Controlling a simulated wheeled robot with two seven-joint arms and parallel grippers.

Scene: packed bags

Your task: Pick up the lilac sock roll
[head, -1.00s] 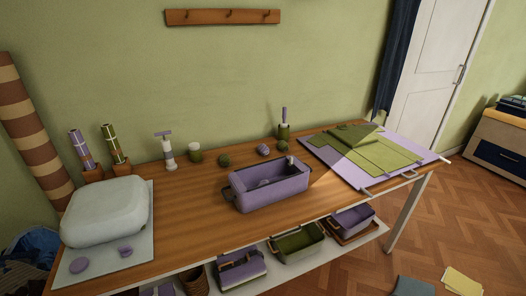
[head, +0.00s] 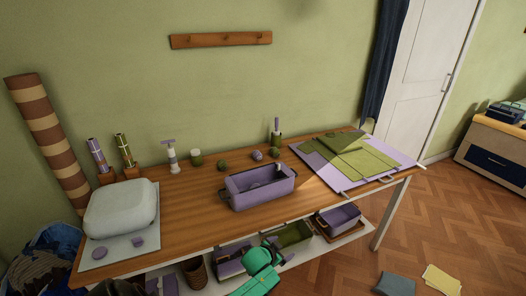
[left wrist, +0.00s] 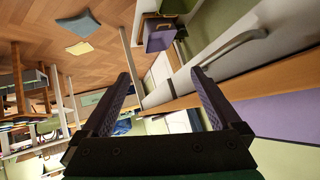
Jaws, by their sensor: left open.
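The lilac sock roll (head: 257,155) is a small round bundle at the back of the wooden table, behind the open lilac box (head: 262,200). Green rolls sit on either side of it, one close on its right (head: 274,153) and one farther left (head: 222,165). My left gripper (head: 284,258) is low at the front of the table, well apart from the sock roll. In the left wrist view its two dark fingers (left wrist: 165,90) are spread with nothing between them. That view shows no sock roll. My right gripper does not show clearly.
A lilac mat with green folded pieces (head: 345,158) covers the right end. Boxes fill the shelf below.

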